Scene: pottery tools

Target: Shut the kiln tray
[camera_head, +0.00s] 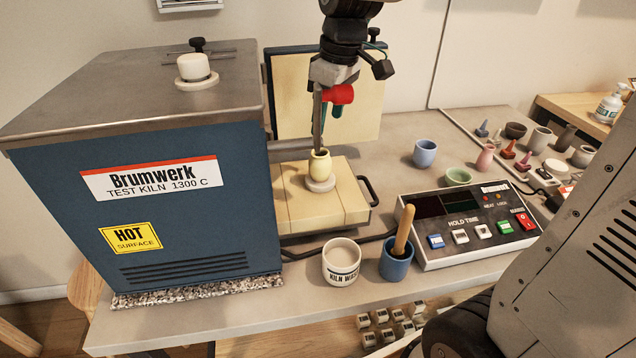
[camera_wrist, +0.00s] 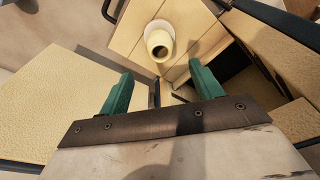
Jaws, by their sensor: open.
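The kiln tray (camera_head: 285,200) of pale yellow brick is pulled out from the right side of the blue kiln (camera_head: 190,220). Its black handle (camera_head: 366,190) is at its right end and also shows in the wrist view (camera_wrist: 110,10). A small yellow cup (camera_head: 320,165) stands upright on a white disc (camera_head: 321,183) on the tray; the cup also shows in the wrist view (camera_wrist: 159,44). The kiln door (camera_head: 350,105), brick-lined, stands open behind the tray. My gripper (camera_head: 326,128) is open and empty, pointing down above the tray's back side, apart from the handle.
A kiln wash pot (camera_head: 341,262), a blue pot (camera_head: 396,262) with a wooden handle and the control box (camera_head: 470,225) stand in front and right of the tray. A blue cup (camera_head: 425,153) and green bowl (camera_head: 458,177) stand farther right. Bare worktop lies right of the handle.

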